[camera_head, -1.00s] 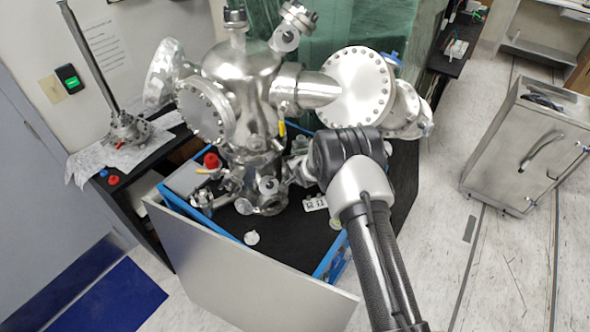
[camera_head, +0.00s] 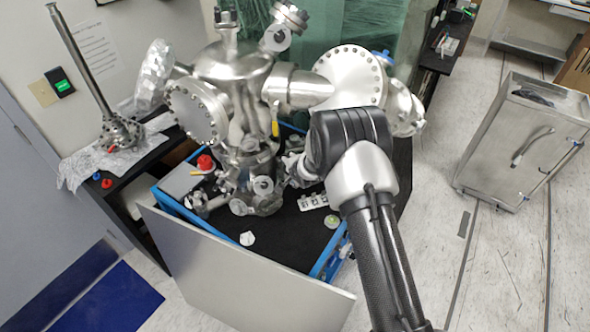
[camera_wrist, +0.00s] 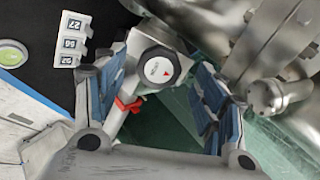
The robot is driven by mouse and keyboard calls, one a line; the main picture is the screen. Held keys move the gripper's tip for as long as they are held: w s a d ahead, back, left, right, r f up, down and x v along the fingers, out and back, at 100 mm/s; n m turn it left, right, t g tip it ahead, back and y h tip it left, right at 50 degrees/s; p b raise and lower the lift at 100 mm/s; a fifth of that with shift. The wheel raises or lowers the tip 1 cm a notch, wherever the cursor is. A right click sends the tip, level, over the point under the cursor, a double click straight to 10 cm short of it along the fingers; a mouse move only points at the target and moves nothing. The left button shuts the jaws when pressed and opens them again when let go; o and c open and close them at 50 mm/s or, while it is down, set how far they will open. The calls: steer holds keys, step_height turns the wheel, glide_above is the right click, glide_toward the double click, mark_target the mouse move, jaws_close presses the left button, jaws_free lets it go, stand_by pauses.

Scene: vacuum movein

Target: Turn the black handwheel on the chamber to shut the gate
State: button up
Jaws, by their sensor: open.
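The black handwheel (camera_wrist: 158,68), with a white printed face and a red mark, shows in the wrist view. It sits between the two blue-padded fingers of my gripper (camera_wrist: 164,62). The fingers are open, with a visible gap on the handwheel's right; I cannot tell whether the left finger touches it. In the head view the steel chamber (camera_head: 232,72) stands on a black-topped, blue-edged cart. My arm's black wrist hides the handwheel and most of my gripper there.
A red clip-like part (camera_wrist: 128,105) lies just below the handwheel. Steel pipework (camera_wrist: 275,97) is close beside the right finger. A white numbered strip (camera_head: 313,201) and a green round item (camera_head: 332,221) lie on the cart top. Open floor lies right of the cart.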

steer(key=v, duration=0.7)
steer(key=shift+s+r, duration=0.2)
steer(key=shift+d, duration=0.1)
